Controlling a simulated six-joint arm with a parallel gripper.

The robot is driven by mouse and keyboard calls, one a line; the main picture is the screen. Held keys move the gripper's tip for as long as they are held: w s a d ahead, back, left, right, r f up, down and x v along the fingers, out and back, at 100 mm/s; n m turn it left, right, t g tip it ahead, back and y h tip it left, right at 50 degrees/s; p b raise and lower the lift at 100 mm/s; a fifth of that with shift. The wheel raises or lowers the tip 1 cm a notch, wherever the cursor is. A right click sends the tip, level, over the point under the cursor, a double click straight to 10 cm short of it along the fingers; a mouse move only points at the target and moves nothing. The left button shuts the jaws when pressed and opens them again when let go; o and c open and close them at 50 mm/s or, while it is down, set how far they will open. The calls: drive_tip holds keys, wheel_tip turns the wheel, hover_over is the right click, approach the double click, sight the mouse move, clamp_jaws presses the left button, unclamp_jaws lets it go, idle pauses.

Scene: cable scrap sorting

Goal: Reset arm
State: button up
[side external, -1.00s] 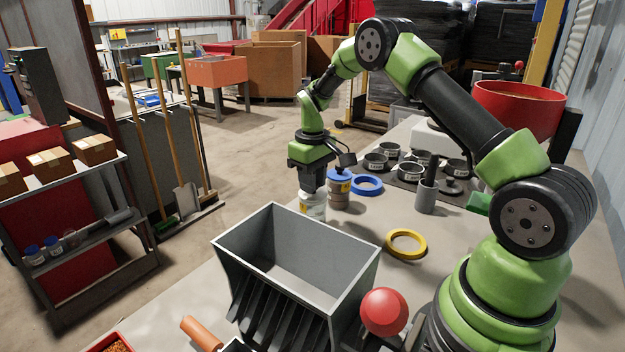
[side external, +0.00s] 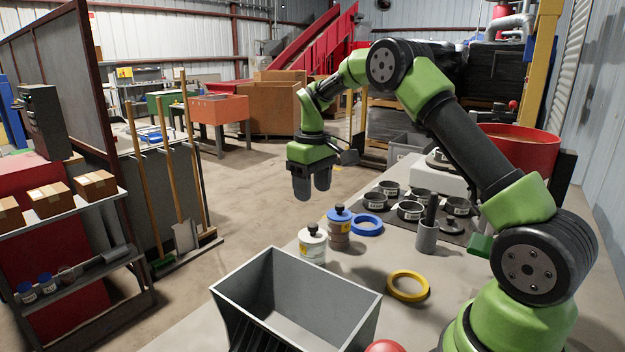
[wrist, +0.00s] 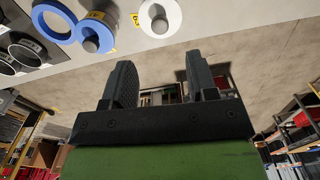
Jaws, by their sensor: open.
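My gripper (side external: 312,187) hangs in the air in the side external view, above and beyond the bench's left edge. Its jaws are open and empty; the wrist view also shows the two fingers (wrist: 160,85) apart with nothing between them. A white jar with a black knob (side external: 313,244) stands upright on the bench below the gripper, apart from it. The white jar's round top also shows in the wrist view (wrist: 160,18). A blue-lidded jar (side external: 339,230) stands beside it.
A grey hopper (side external: 232,302) stands at the front of the bench. A blue ring (side external: 367,226), a yellow ring (side external: 408,286), several dark cups (side external: 411,211) and a grey holder (side external: 427,238) lie to the right. A red bin (side external: 518,150) stands behind. Air around the gripper is clear.

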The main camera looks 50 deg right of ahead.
drive_tip(key=s+a+r+m+t, duration=0.1)
drive_tip(key=s+a+r+t, duration=0.1)
drive_tip(key=s+a+r, duration=0.4)
drive_tip(key=s+a+r+t, duration=0.1)
drive_tip(key=s+a+r, duration=0.1)
drive_tip(key=a+r, duration=0.35)
drive_tip(key=s+a+m+t+y, duration=0.1)
drive_tip(key=s+a+t, duration=0.1)
drive_tip(key=s, duration=0.5)
drive_tip(key=s+a+r+m+t+y, duration=0.1)
drive_tip(key=s+a+t, duration=0.1)
drive_tip(key=s, duration=0.5)
drive_tip(key=shift+s+a+r, duration=0.3)
drive_tip(key=shift+s+a, duration=0.1)
drive_tip(key=shift+a, duration=0.2)
